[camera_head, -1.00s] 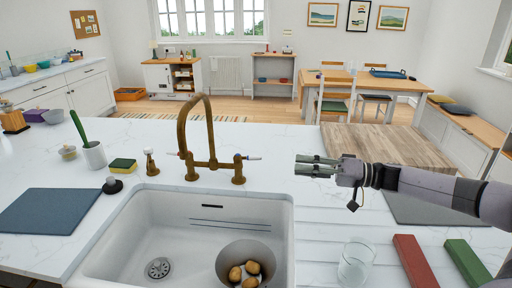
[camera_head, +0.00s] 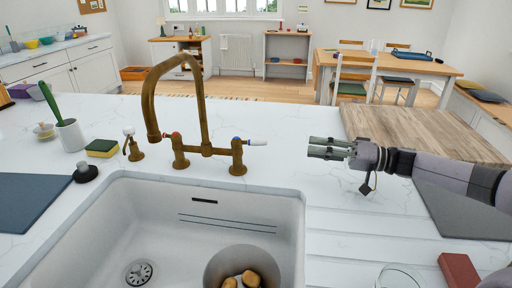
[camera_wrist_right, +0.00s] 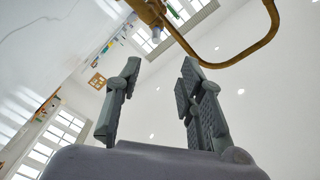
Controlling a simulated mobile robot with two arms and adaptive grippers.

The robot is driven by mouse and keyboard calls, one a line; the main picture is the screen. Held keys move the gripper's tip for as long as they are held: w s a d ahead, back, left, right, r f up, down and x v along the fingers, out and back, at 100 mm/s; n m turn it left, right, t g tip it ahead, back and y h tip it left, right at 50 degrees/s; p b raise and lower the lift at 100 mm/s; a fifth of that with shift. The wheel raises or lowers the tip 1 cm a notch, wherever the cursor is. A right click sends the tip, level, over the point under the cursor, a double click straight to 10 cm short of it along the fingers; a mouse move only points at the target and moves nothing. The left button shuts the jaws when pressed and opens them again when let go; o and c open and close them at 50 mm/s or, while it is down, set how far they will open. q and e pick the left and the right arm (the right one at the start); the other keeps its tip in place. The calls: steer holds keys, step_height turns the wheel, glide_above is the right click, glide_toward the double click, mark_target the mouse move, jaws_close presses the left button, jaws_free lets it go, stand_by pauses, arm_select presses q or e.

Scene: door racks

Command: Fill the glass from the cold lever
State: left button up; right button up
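The brass tap (camera_head: 203,105) stands behind the white sink, its spout arching to the left. The cold lever (camera_head: 257,142), white with a blue mark at its base, is on the tap's right side. The hot lever (camera_head: 167,134) has a red mark on the left. The clear glass (camera_head: 400,276) stands on the counter right of the sink, cut off by the bottom edge. My right gripper (camera_head: 318,147) is right of the cold lever, apart from it. Its fingers stand apart and empty in the wrist view (camera_wrist_right: 158,85). My left gripper is not in view.
The sink (camera_head: 150,225) holds a bowl (camera_head: 228,262) with potatoes. A wooden board (camera_head: 415,133) and a grey mat (camera_head: 465,212) lie to the right, with a red block (camera_head: 459,270) in front. A sponge (camera_head: 102,148) and a soap pump (camera_head: 131,146) stand left of the tap.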

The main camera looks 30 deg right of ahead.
mark_target(257, 143)
steer(key=shift+w+d+f, duration=0.1)
steer(key=shift+w+f, duration=0.15)
steer(key=shift+f, duration=0.15)
steer(key=shift+w, duration=0.25)
steer(key=p+x, duration=0.3)
steer(key=x, duration=1.3)
steer(key=shift+s+r, duration=0.15)
steer(key=shift+s, duration=0.05)
steer(key=shift+w+a, duration=0.35)
steer(key=shift+a, duration=0.15)
steer(key=shift+c, duration=0.5)
jaws_close()
